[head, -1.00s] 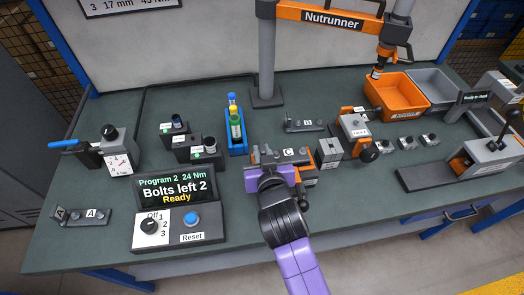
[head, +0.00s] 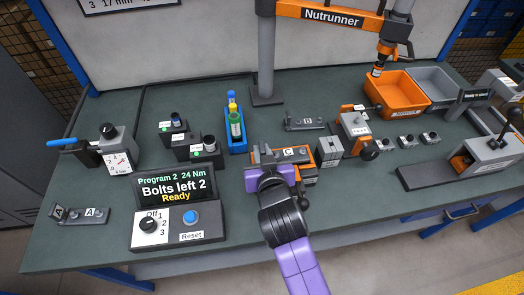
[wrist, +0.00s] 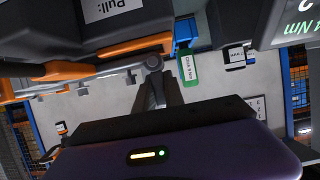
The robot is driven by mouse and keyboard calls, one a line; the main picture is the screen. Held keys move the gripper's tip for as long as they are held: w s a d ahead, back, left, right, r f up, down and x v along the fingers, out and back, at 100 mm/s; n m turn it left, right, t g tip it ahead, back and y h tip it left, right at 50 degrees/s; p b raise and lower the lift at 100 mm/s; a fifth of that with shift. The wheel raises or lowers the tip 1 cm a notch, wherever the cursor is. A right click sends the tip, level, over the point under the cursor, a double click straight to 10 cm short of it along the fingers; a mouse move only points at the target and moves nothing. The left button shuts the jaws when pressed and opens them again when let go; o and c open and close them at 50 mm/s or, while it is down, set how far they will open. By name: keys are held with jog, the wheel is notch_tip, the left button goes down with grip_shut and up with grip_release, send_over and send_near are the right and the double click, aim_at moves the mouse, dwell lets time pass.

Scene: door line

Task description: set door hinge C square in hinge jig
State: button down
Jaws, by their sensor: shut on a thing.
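Hinge C (head: 288,153) is a grey metal hinge with a white C label. It lies over an orange and dark block, apparently the hinge jig (head: 311,149), at the front middle of the bench. My gripper (head: 274,171) reaches it from the front and is shut on its near left part. In the wrist view my fingers (wrist: 166,92) are close together at a round grey hinge part (wrist: 153,62). My gripper hides part of the hinge and jig. I cannot tell whether the hinge is fully seated or exactly square.
The controller box (head: 180,227) with its screen stands left of my arm. A grey block (head: 329,150) and an orange clamp unit (head: 354,126) stand close on the right. Hinge B (head: 305,122) lies behind; hinge A (head: 82,215) lies far left.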

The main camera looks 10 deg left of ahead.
jog(key=shift+f+b, duration=0.3)
jog(key=shift+f, duration=0.05)
dwell(0.4)
jog(key=c, duration=1.3)
grip_release()
jog(key=shift+c, duration=0.2)
jog(key=shift+f, duration=0.15)
jog(key=shift+r+p, duration=3)
jog(key=shift+r, duration=0.6)
